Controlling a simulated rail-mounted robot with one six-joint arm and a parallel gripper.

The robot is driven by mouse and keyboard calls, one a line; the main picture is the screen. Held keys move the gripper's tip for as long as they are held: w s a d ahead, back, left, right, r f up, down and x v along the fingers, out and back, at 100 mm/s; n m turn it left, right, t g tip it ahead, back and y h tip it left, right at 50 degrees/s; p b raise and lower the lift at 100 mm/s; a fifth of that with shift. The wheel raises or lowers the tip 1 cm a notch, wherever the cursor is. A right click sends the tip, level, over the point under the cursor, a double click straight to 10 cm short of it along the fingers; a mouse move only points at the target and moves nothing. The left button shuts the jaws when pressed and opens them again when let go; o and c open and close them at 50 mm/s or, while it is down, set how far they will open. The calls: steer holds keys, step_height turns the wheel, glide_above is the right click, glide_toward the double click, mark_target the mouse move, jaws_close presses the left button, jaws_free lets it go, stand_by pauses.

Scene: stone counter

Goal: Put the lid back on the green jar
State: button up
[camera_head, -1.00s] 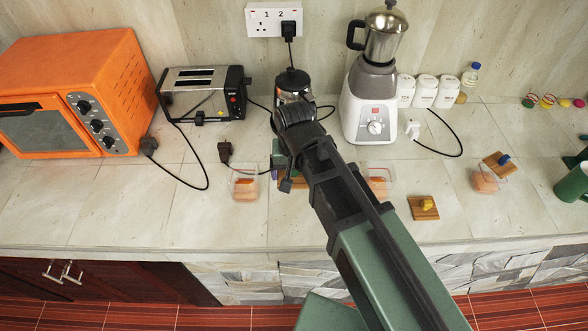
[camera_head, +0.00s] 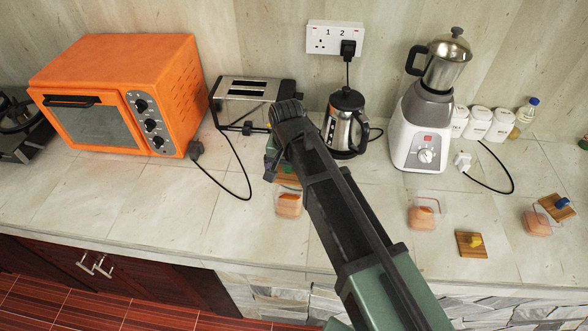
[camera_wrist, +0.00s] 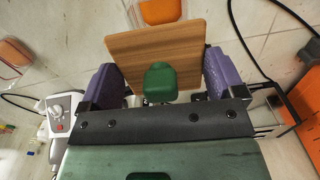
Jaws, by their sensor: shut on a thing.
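My gripper (camera_wrist: 160,74) has two purple fingers and is shut on a square wooden lid with a green knob (camera_wrist: 152,50), one finger at each side edge. In the head view the lid (camera_head: 290,181) is partly hidden by my arm. A clear jar with orange contents (camera_head: 288,205) stands on the counter just in front of the lid in that view. The jar also shows past the lid's far edge in the wrist view (camera_wrist: 160,11), partly covered by it. The lid appears above the counter; its exact height over the jar cannot be told. No green jar body is visible here.
Another open clear jar (camera_head: 423,215) and a yellow-knobbed lid (camera_head: 471,243) lie to the right. Farther right are a third jar (camera_head: 537,222) and a blue-knobbed lid (camera_head: 556,206). A toaster (camera_head: 250,100), kettle (camera_head: 346,122) and blender (camera_head: 425,120) stand behind. Counter left of the jar is mostly clear.

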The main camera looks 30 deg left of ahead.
steer(key=shift+f+b, duration=2.9)
steer(key=shift+f, duration=0.2)
steer(key=shift+f, duration=0.15)
steer(key=o, duration=0.7)
steer(key=shift+c, duration=0.2)
step_height(320, 180, up, 7)
steer(key=p, duration=0.7)
